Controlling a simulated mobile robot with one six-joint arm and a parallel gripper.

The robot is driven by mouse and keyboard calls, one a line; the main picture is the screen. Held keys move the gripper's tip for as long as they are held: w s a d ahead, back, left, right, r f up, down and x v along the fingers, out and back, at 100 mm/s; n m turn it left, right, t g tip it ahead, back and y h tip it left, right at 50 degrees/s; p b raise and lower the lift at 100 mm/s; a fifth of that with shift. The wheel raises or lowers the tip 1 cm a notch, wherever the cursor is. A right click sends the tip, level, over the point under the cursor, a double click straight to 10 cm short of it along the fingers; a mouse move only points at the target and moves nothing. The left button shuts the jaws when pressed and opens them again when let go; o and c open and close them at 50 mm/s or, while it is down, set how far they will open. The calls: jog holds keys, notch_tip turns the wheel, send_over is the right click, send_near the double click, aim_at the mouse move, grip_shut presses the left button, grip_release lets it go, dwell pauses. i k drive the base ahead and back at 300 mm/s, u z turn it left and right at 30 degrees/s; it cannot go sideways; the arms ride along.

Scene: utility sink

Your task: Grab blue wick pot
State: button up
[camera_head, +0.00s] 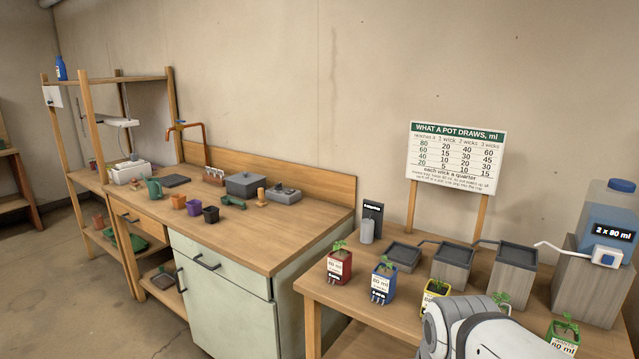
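The blue wick pot (382,286) stands upright near the front left of the right-hand table. It has a small green seedling, a white label that seems to read 80 ml, and pale strips at its bottom. The red pot (339,268) is to its left and the yellow pot (433,297) to its right, both apart from it. Part of my white and grey arm (475,330) shows at the bottom, right of the blue pot. It partly covers the yellow pot. My gripper's fingers are not in the picture.
A green pot (562,340) stands at the front right. Grey stepped blocks with trays (452,264) and a blue water tank (607,217) stand behind the pots. A sign (455,157) rises at the back. The left bench (250,235) holds small pots and tools.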

aim_at(385, 276)
jog(key=u, duration=0.1)
jog(key=k, duration=0.5)
jog(key=z, duration=0.5)
jog(key=i, duration=1)
jog(key=u, duration=0.5)
jog(key=i, duration=0.6)
jog(key=u, duration=0.5)
